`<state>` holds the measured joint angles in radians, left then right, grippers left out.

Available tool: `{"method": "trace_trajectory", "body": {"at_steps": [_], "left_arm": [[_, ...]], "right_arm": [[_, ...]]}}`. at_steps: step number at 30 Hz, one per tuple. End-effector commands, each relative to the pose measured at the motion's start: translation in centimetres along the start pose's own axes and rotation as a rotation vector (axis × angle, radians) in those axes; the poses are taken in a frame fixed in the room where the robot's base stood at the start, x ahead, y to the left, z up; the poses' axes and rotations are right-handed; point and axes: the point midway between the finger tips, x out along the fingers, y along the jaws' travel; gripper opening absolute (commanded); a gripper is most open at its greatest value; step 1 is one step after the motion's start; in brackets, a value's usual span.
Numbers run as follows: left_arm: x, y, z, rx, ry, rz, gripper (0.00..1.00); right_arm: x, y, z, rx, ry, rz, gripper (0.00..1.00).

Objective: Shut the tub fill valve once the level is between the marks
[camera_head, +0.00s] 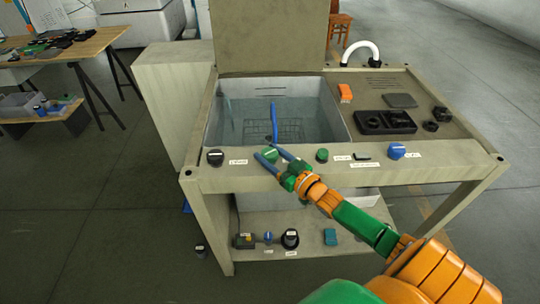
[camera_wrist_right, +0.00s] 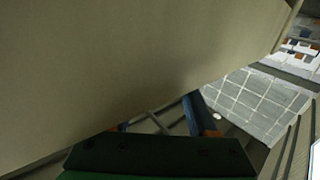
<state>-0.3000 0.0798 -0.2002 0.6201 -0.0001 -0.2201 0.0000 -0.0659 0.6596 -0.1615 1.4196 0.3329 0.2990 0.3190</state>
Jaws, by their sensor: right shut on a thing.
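The open tub (camera_head: 337,98) in the bench holds clear liquid with a grid at the bottom. Dark marks (camera_head: 270,91) show on its back wall; I cannot clearly tell where the surface sits against them. A green knob (camera_head: 270,154) on the front panel lies between the fingers of my right gripper (camera_head: 268,154), which is shut on it. I cannot read from its label whether it is the fill valve. In the right wrist view the fingers (camera_wrist_right: 160,122) show beside a beige surface, and the knob is not clearly visible. My left gripper is not in view.
The front panel also carries a black knob (camera_head: 215,157), another green knob (camera_head: 322,155) and a blue knob (camera_head: 397,151). A blue bar (camera_head: 274,122) stands in the tub. A black tray (camera_head: 385,122) sits right of the tub. A lower shelf (camera_head: 310,238) holds small parts.

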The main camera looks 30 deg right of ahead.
Motion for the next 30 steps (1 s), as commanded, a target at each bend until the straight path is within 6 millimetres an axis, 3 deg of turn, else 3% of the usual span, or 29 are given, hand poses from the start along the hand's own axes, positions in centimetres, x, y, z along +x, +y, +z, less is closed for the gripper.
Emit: {"method": "trace_trajectory", "body": {"at_steps": [6,7,10,20,30], "left_arm": [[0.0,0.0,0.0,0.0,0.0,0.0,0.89],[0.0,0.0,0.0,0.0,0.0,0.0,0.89],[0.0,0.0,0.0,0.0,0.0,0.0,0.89],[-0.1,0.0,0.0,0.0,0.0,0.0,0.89],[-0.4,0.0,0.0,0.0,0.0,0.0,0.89]], "right_arm": [[0.0,0.0,0.0,0.002,-0.001,0.001,0.04],[0.0,0.0,0.0,0.002,-0.001,0.001,0.65],[0.0,0.0,0.0,0.001,-0.001,0.001,0.89],[-0.3,0.0,0.0,0.001,-0.001,0.001,0.89],[-5.5,-0.1,0.1,0.001,-0.004,0.0,0.89]]}}
